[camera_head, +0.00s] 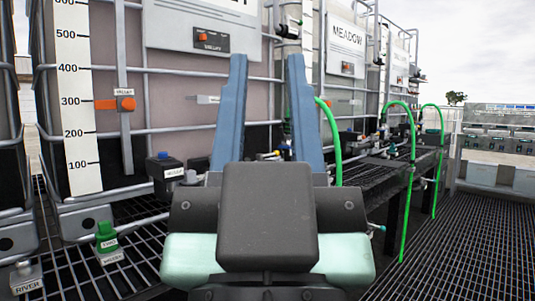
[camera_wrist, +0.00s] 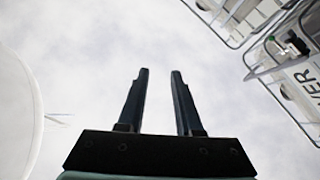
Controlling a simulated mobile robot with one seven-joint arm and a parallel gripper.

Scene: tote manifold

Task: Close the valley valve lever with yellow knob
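My gripper (camera_head: 267,62) points up and away in the middle of the head view, its two blue-grey fingers apart with nothing between them. It also shows open against cloudy sky in the wrist view (camera_wrist: 160,75). Behind it stands a large caged tote (camera_head: 185,95) with a white sign cut off at the top. A small tag on its left upright, above an orange clip (camera_head: 126,104), seems to read Valley. I cannot make out a lever with a yellow knob; small fittings low behind the fingers are partly hidden by my gripper.
Green hoses (camera_head: 413,150) arch down at right, beside the Meadow tote (camera_head: 347,45). The grated floor (camera_head: 470,225) at right is clear.

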